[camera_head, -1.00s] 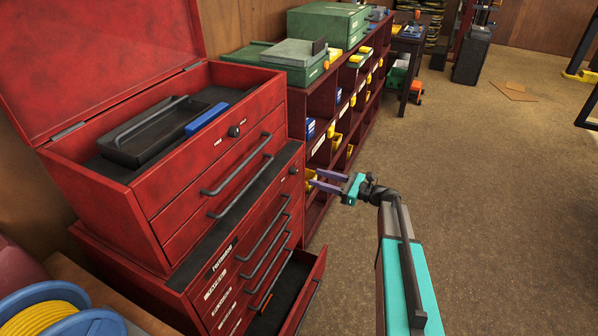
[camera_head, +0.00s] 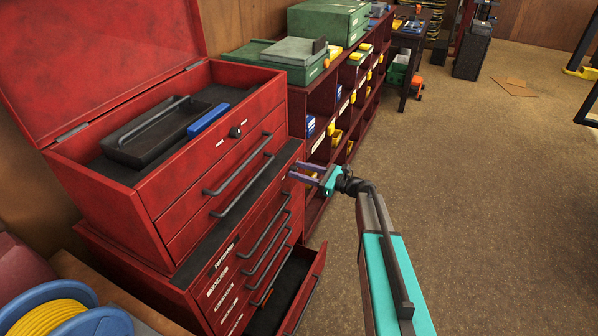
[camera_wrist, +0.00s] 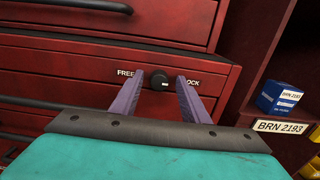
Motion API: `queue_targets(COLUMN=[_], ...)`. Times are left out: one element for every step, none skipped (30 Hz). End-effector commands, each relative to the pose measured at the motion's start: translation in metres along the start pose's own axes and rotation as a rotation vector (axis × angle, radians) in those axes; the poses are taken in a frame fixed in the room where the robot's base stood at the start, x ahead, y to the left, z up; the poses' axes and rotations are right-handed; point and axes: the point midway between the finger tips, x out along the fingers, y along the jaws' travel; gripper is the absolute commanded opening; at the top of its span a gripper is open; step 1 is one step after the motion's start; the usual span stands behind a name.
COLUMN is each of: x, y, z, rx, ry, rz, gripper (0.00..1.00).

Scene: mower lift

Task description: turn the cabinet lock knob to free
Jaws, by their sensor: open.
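The cabinet lock knob (camera_wrist: 159,81) is a round black knob on the red lower cabinet (camera_wrist: 60,60), between the words FREE on its left and LOCK on its right. A pale mark on the knob is too small to read surely. My gripper (camera_wrist: 164,76) is open in the wrist view, its two purple fingers on either side of the knob. I cannot tell whether they touch it. In the head view my gripper (camera_head: 302,172) is at the cabinet's upper right front corner, and its fingers hide the lower knob.
The upper chest has its own knob (camera_head: 235,132) and an open lid. A lower drawer (camera_head: 312,283) stands pulled out below my gripper. A shelf with bins (camera_head: 335,125) stands to the right. The floor (camera_head: 470,200) on the right is clear.

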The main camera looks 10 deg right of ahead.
Motion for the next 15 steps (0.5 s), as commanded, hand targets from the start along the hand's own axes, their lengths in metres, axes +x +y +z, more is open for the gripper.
queue_targets(x=[-0.0002, -0.0003, -0.0003, -0.0004, -0.0004, -0.0004, -0.0005, -0.0005, 0.0064, 0.0044, 0.0033, 0.0023, 0.0018, 0.0014, 0.0009], y=[-0.0001, -0.0001, -0.0001, -0.0001, -0.0003, -0.0003, -0.0004, -0.0004, 0.0057, 0.0034, 0.0025, 0.0019, 0.0016, 0.0012, 0.0009], z=[-0.0001, -0.0001, 0.0, 0.0, 0.0, 0.0, 0.0, 0.0, 0.0002, 0.0, 0.0, 0.0, -0.0001, -0.0002, -0.0005], rx=[0.0, 0.0, 0.0, 0.0, 0.0, 0.0, 0.0, 0.0, 0.0, 0.0, -0.001, -0.002, -0.003, -0.004, -0.007], ry=[0.0, 0.0, 0.0, 0.0, 0.0, 0.0, 0.0, 0.0, 0.0, 0.0, 0.0, 0.0, 0.0, 0.0, 0.0], rz=[0.0, 0.0, 0.0, 0.0, -0.001, -0.001, -0.001, -0.001, 0.002, 0.001, 0.001, 0.002, 0.002, 0.002, 0.001], gripper=[0.37, 0.32, 0.25, 0.2, 0.15, 0.08, 0.03, 0.01, 0.01, 0.01, 0.01, 0.01, 0.01, 0.01, 0.01])
